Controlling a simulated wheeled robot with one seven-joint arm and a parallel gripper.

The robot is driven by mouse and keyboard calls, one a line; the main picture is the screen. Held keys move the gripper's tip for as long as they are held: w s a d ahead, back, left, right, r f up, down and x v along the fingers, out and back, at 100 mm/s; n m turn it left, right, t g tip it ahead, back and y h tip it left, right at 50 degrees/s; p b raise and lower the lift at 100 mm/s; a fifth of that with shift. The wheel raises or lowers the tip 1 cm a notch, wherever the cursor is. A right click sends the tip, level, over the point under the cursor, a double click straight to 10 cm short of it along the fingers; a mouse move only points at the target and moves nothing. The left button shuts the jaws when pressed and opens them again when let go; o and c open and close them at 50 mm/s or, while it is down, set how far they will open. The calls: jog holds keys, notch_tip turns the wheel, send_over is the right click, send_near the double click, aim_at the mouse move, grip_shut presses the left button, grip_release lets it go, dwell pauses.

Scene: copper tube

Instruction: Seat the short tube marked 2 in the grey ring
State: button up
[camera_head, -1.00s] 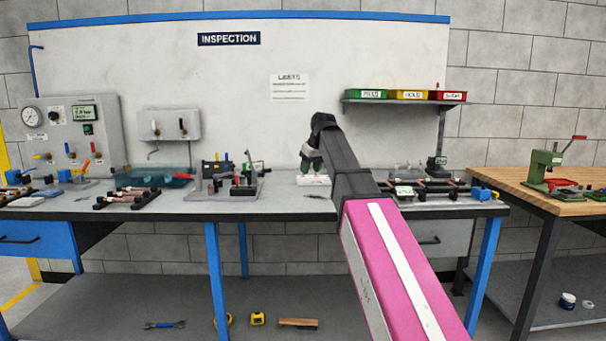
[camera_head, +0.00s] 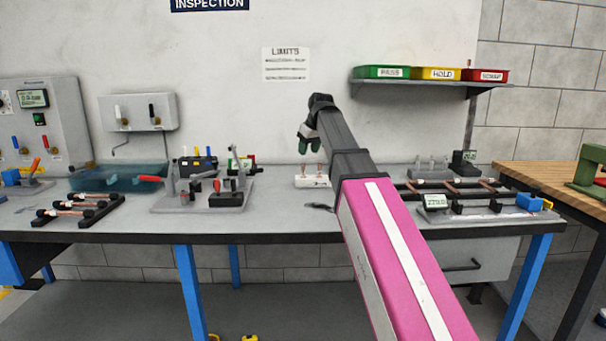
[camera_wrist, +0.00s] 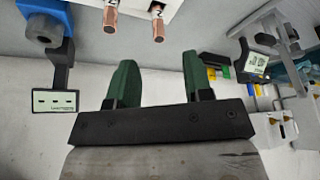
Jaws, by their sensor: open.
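Two short copper tubes stand side by side in a white block (camera_head: 312,182) on the bench, below my gripper (camera_head: 308,140). In the wrist view the left tube (camera_wrist: 110,20) and right tube (camera_wrist: 158,28) show at the top edge, in front of the white block (camera_wrist: 185,8). Small dark marks show near both, too partial to tell for sure which is 2. My gripper (camera_wrist: 157,72) has green fingers, spread apart with nothing between them; both tubes are beyond the fingertips. I cannot make out the grey ring for certain; a grey fixture plate (camera_head: 170,202) carries several small parts.
A rack with copper tubes (camera_head: 80,212) and a blue-green tray (camera_head: 100,180) are at left. A gauge stand with display (camera_head: 437,201) and tube racks are right of my arm. A shelf with bins (camera_head: 432,82) hangs above. Bench between fixture plate and white block is mostly clear.

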aim_at(304, 164)
jog(key=x, duration=0.4)
jog(key=shift+w+f, duration=0.1)
jog(key=shift+f, duration=0.15)
jog(key=shift+w+x, duration=0.15)
jog(key=shift+x, duration=1.3)
jog(key=shift+w+x, duration=0.1)
jog(key=shift+x, duration=1.4)
jog(key=shift+r, duration=0.15)
grip_shut()
